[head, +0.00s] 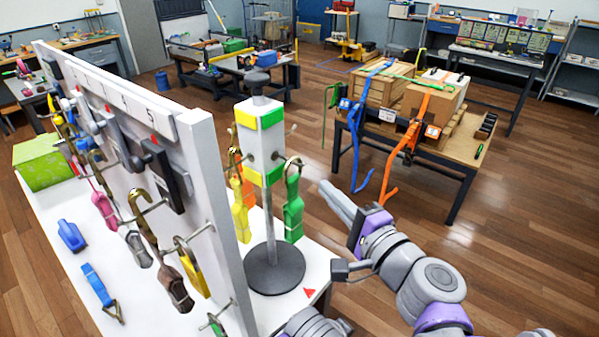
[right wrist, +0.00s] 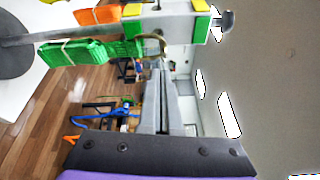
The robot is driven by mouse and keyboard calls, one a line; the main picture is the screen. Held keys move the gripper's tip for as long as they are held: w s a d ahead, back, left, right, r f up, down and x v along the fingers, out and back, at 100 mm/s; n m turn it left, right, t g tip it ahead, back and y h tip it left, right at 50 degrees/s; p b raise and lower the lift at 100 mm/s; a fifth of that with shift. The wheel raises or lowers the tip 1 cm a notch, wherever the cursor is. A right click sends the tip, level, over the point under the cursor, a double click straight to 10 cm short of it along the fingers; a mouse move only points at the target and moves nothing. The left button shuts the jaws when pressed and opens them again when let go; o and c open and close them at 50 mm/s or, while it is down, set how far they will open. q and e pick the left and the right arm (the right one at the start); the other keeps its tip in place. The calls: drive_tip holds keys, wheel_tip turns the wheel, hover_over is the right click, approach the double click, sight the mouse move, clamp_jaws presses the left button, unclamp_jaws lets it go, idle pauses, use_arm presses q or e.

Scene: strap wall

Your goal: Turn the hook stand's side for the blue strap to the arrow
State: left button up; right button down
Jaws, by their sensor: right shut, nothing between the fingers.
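The hook stand (head: 272,240) is upright on the white table, with a round dark base and a square head. The head's yellow side and green side face the camera; no blue side shows. A yellow strap (head: 239,220), an orange strap (head: 248,188) and a green strap (head: 293,215) hang from it. A red arrow (head: 309,292) is on the table beside the base. A blue strap (head: 98,284) with a buckle lies on the table. My right gripper (head: 329,190) is shut and empty, right of the green strap; it also shows in the right wrist view (right wrist: 156,68).
A white pegboard wall (head: 215,190) with hung straps and buckles stands close left of the stand. A green box (head: 42,162) sits at the table's far left. Behind, a bench holds strapped wooden crates (head: 378,92). Open floor lies between that bench and the stand.

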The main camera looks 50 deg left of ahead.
drive_tip(key=w+d, duration=0.2)
drive_tip(key=w, duration=0.3)
drive_tip(key=p+x, duration=0.1)
drive_tip(key=x, duration=0.9)
use_arm(q)
drive_tip(key=shift+w+r+p, duration=0.15)
drive_tip(key=shift+w+r, duration=0.1)
drive_tip(key=shift+r, duration=0.4)
drive_tip(key=shift+w+r+p, duration=0.15)
drive_tip(key=shift+w+r, duration=0.05)
drive_tip(key=shift+r, duration=0.4)
use_arm(e)
drive_tip(key=shift+m+t+h, duration=0.3)
drive_tip(key=shift+t+h, duration=0.1)
drive_tip(key=s, duration=0.4)
drive_tip(key=shift+s+d+r, duration=0.2)
drive_tip(key=shift+d+r, duration=0.05)
drive_tip(key=shift+d, duration=0.05)
use_arm(q)
drive_tip(key=shift+d, duration=0.15)
use_arm(e)
drive_tip(key=shift+s, duration=0.1)
